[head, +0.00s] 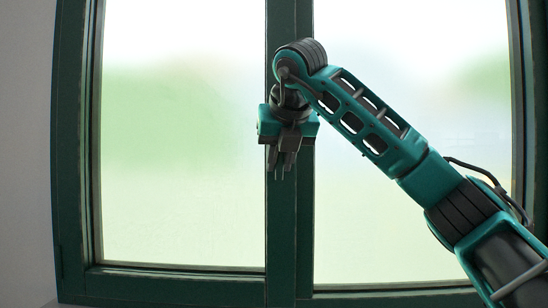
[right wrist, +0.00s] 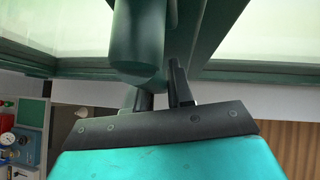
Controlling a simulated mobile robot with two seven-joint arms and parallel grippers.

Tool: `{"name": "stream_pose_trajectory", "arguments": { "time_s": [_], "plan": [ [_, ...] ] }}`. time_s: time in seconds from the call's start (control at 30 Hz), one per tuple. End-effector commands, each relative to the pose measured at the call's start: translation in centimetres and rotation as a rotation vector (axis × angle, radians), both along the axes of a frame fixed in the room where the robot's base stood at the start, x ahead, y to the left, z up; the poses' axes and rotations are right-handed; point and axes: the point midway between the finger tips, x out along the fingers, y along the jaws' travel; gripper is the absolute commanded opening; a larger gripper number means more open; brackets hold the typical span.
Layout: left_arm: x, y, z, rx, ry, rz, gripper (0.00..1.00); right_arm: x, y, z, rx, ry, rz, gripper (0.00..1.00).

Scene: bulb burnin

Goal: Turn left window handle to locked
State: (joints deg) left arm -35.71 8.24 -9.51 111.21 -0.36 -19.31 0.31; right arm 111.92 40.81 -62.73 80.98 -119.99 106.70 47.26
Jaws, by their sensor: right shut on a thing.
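The green-framed window has a left sash with a frosted pane (head: 180,150) and a right sash (head: 420,230), meeting at a dark green middle post (head: 282,235). My right gripper (head: 279,172) is in front of this post, fingers pointing down in the head view. In the right wrist view, the dark green rounded window handle (right wrist: 138,45) reaches down to my right gripper (right wrist: 162,88). The gripper is shut on the handle. In the head view the gripper and wrist hide the handle. My left gripper is in neither view.
A pale wall (head: 28,150) stands left of the window. My right arm crosses the right pane. In the right wrist view, a panel with gauges (right wrist: 20,135) is at the left and a brown slatted surface (right wrist: 288,145) at the lower right.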

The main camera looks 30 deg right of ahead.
Motion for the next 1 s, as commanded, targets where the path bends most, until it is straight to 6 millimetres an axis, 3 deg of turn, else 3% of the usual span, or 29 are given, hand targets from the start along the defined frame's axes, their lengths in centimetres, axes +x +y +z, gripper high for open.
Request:
{"name": "stream_pose_trajectory", "arguments": {
  "time_s": [0.6, 0.63, 0.83, 1.0],
  "plan": [
    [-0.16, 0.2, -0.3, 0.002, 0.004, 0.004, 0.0, -0.39, -0.29, -0.06, -0.034, 0.021, -0.004, 0.0],
    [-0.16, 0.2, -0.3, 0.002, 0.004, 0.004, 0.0, -0.39, -0.29, -0.06, -0.034, 0.021, -0.004, 0.25],
    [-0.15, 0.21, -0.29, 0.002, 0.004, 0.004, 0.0, -0.38, -0.25, -0.04, -0.033, 0.021, -0.003, 0.43],
    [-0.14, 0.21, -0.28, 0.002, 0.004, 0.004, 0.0, -0.38, -0.23, -0.03, -0.033, 0.02, -0.002, 0.43]
  ]
}}
